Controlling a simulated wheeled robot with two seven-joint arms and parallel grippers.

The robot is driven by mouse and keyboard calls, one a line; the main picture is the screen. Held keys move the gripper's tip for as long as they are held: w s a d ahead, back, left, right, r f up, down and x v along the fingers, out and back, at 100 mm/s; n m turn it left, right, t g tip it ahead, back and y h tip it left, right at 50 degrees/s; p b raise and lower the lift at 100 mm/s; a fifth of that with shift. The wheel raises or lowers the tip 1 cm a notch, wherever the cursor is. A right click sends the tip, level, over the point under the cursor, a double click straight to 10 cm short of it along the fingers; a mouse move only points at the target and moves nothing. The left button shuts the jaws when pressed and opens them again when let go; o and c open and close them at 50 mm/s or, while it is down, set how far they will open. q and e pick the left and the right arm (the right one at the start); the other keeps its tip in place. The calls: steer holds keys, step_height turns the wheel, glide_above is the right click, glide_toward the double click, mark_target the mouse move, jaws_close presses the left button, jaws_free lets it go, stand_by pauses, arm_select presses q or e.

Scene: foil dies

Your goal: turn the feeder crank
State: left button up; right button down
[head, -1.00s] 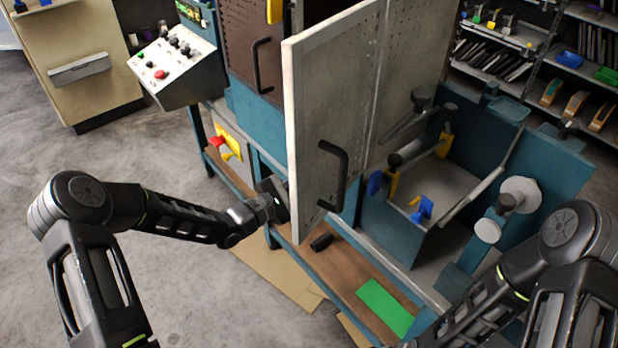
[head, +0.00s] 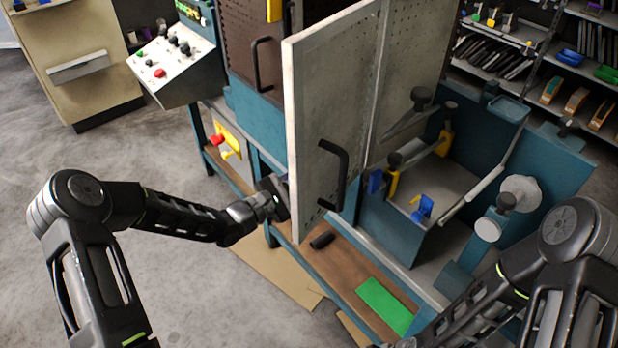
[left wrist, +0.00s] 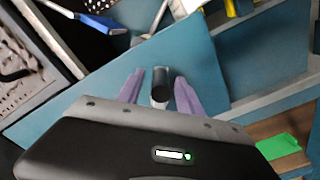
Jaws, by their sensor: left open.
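My left gripper (head: 281,200) reaches in low beside the swung-open grey door; its fingertips are hidden behind the door's edge in the head view. In the left wrist view the two purplish fingers (left wrist: 159,90) stand apart on either side of a short dark cylindrical grip (left wrist: 160,88), which looks like the feeder crank's handle. It shows in front of a blue panel (left wrist: 185,55). I cannot tell whether either finger touches it. The rest of the crank is hidden. My right arm is at the lower right of the head view, with its gripper out of the picture.
The grey door (head: 325,130) with a black handle (head: 335,175) stands close to my left gripper. A wooden shelf (head: 345,270) below carries a green sheet (head: 386,306); a black cylinder (head: 322,241) shows over it. A control box (head: 172,65) is at upper left. The floor at left is open.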

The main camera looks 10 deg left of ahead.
arm_select(q)
steer(key=b+v, duration=0.1)
steer(key=v, duration=0.7)
stand_by(0.5)
steer(key=s+f+m+g+y, duration=0.25)
steer(key=f+m, duration=0.25)
steer(key=f, duration=0.3)
steer(key=s+f+m+g+y, duration=0.25)
steer(key=f+m+y, duration=0.2)
steer(key=f, duration=0.45)
steer(key=s+d+f+m+g, duration=0.2)
steer(key=s+d+f, duration=0.1)
steer(key=s, duration=0.5)
steer(key=s+d+f+m+g, duration=0.3)
steer(key=s+d, duration=0.1)
steer(key=s, duration=0.4)
steer(key=s+d+f+m+g, duration=0.3)
steer(key=s, duration=0.5)
steer(key=shift+s+d+f, duration=0.25)
steer(key=shift+f, duration=0.05)
